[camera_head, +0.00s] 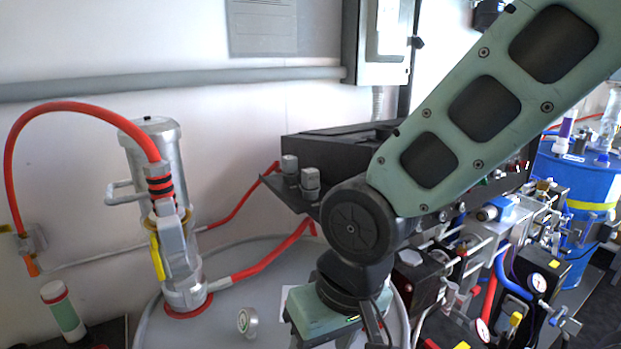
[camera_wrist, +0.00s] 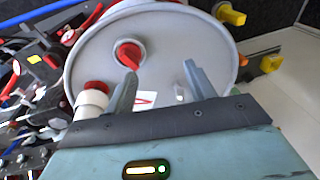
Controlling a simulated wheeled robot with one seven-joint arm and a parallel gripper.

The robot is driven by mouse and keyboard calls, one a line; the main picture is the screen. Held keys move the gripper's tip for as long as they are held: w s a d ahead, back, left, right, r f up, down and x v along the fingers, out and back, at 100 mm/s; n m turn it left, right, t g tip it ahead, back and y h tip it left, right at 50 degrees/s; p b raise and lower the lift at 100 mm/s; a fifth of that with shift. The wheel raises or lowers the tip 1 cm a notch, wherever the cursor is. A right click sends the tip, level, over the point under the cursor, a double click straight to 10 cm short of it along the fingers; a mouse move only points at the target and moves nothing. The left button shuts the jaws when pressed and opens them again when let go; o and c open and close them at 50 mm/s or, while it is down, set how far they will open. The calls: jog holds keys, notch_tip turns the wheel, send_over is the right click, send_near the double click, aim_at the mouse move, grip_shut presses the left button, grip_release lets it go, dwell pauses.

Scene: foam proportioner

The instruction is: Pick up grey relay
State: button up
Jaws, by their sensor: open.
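Two small grey block-shaped parts, one at the left (camera_head: 290,164) and one at the right (camera_head: 310,178), sit side by side on a dark shelf (camera_head: 285,193) in the head view. Either may be the grey relay; I cannot tell which. My gripper (camera_wrist: 160,75) is open and empty in the wrist view, its two fingers apart over the round grey drum lid (camera_wrist: 95,60). In the head view my wrist is in front of the shelf, lower down, and the fingers are out of sight. I cannot make out the relay in the wrist view.
A metal cylinder (camera_head: 150,150) with a red hose (camera_head: 60,108) stands on the grey drum top (camera_head: 260,262) at left. Gauges, valves and hoses crowd the right, near a blue drum (camera_head: 570,190).

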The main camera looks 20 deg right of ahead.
aim_at(313, 175)
jog(key=w+r+m+t+y+p, duration=0.25)
jog(key=w+m+t, duration=0.25)
jog(key=w+m, duration=1.15)
jog(key=w+d+r+m+t, duration=0.2)
jog(key=w+d+m, duration=0.1)
jog(key=m, duration=0.3)
jog(key=w+d+r+m+t+h+p, duration=0.1)
jog(key=w+d+r+m+t, duration=0.1)
jog(key=w+d+r+m, duration=0.1)
jog(key=w+d+r+m+t+h, duration=0.1)
jog(key=w+d+m, duration=0.4)
jog(key=m, duration=0.5)
jog(key=shift+w+r+t+p, duration=0.3)
jog(key=shift+w+r+t, duration=0.4)
jog(key=shift+w+t, duration=0.15)
jog(key=shift+w, duration=0.2)
jog(key=shift+p+x, duration=0.75)
jog(key=shift+x, duration=0.7)
jog(key=p+x, duration=0.1)
jog(key=x, duration=0.2)
jog(key=shift+w+d+p, duration=0.1)
jog(key=shift+w+p, duration=0.05)
jog(key=shift+p, duration=0.2)
jog(key=shift+w+f, duration=0.25)
jog(key=shift+w, duration=0.15)
jog(key=c, duration=1.1)
